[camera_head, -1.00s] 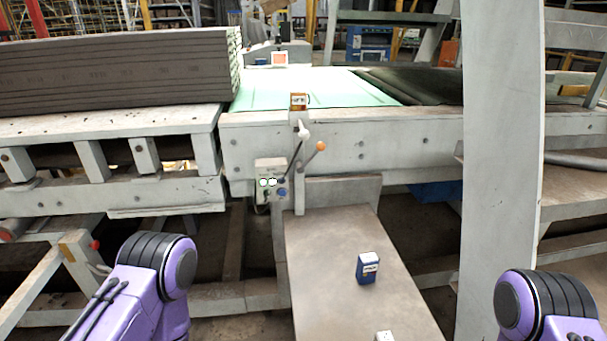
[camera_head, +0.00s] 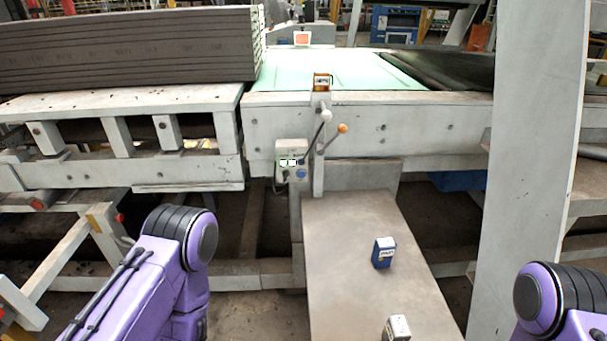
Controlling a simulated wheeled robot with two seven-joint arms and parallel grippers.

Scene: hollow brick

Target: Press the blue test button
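The blue button (camera_head: 301,173) sits low on a small pale control box (camera_head: 291,152) fixed to the front of the grey machine frame. Two small lit greenish-white displays or lamps show above it. A dark round knob or button (camera_head: 283,176) is to its left. My purple arms show at the lower left and lower right, both well short of the box. Neither gripper is in view.
Two levers, one with a white knob (camera_head: 326,116) and one with an orange knob (camera_head: 342,128), rise right of the box. A grey table (camera_head: 345,235) below carries a blue box (camera_head: 384,252) and a white-topped box (camera_head: 397,327). A pale post (camera_head: 530,170) stands at right.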

